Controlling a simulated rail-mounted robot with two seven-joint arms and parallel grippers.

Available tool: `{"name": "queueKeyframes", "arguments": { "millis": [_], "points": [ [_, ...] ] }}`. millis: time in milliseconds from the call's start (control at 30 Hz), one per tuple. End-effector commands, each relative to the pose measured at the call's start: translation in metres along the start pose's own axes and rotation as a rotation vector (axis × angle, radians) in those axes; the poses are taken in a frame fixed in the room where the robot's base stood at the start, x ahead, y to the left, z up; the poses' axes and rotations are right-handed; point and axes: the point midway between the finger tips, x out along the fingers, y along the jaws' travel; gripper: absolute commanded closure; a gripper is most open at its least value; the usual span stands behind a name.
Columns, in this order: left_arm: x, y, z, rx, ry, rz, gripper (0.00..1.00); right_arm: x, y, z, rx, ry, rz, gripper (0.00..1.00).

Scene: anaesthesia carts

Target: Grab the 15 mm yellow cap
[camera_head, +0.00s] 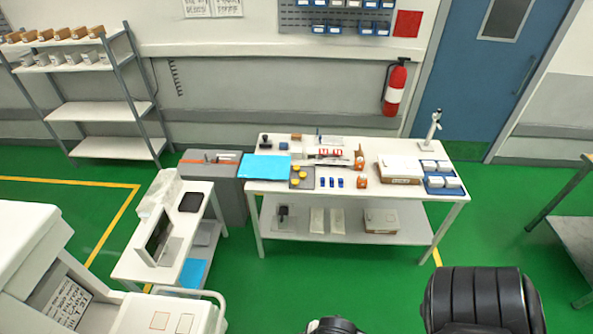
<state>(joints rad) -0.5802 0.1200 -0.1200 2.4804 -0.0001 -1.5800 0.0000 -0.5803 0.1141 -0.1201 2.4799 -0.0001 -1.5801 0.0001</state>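Small yellow caps (302,169) sit on a dark grey tray (308,184) on the white table across the room. They are too small at this distance to tell their sizes or which one is 15 mm. Neither of my grippers shows in this view. Black ribbed parts at the bottom edge, right of centre, appear to be my own arm links.
The white table (390,207) also holds a blue sheet (266,167), several small blue pieces (331,182), a white box (398,167) and a blue tray (445,190). A side table (185,223) stands at left. Green floor (350,272) is open in front.

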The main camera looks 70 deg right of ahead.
Motion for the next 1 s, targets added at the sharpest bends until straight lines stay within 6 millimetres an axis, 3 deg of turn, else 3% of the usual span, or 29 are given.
{"name": "queueKeyframes", "arguments": {
  "millis": [100,633,1000],
  "points": [
    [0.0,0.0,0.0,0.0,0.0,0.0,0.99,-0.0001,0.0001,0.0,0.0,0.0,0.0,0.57],
    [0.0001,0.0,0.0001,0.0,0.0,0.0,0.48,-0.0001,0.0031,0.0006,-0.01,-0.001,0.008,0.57],
    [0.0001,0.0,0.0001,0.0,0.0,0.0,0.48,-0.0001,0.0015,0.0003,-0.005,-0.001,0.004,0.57]
  ]
}}
